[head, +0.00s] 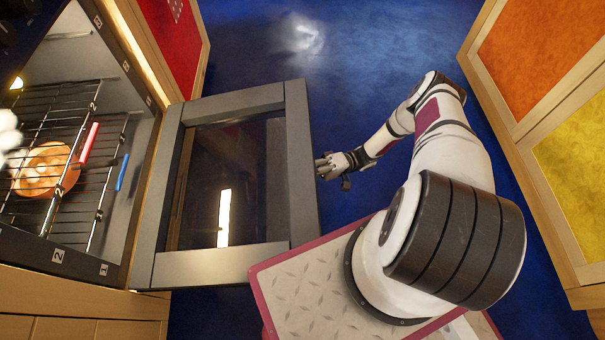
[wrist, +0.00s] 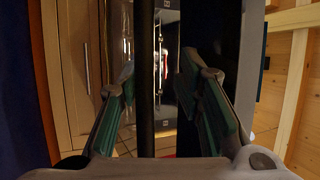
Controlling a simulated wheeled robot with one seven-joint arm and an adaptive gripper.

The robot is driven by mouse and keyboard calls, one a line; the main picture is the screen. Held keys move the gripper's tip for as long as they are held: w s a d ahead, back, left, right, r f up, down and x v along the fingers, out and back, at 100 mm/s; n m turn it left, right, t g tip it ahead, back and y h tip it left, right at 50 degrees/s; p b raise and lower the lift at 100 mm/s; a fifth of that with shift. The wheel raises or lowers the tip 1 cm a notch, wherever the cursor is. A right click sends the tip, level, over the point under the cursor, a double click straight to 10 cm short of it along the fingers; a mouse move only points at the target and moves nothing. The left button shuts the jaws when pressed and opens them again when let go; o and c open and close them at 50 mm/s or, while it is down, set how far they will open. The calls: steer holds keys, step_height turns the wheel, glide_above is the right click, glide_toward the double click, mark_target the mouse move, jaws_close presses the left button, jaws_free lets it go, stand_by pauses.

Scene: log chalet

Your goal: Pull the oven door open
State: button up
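The oven (head: 110,215) stands at the left of the head view with its inside exposed. Its oven door (head: 215,265), a grey frame around dark glass, is swung well out from the oven body. My gripper (head: 322,167) is just beyond the door's outer edge; I cannot tell whether it touches. In the wrist view my gripper (wrist: 155,85) has its two green-padded fingers apart. A dark upright bar (wrist: 145,60) shows between them, and I cannot tell if it is the handle or the door's edge. No grip on it shows.
Inside the oven are wire racks (head: 35,105), a round orange-brown item (head: 45,170), and a red stick (head: 89,143) and a blue stick (head: 122,172). Cabinets with orange and yellow panels (head: 570,150) stand at the right. Blue floor (head: 350,50) is clear between.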

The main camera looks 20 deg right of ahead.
steer(key=v, duration=1.2)
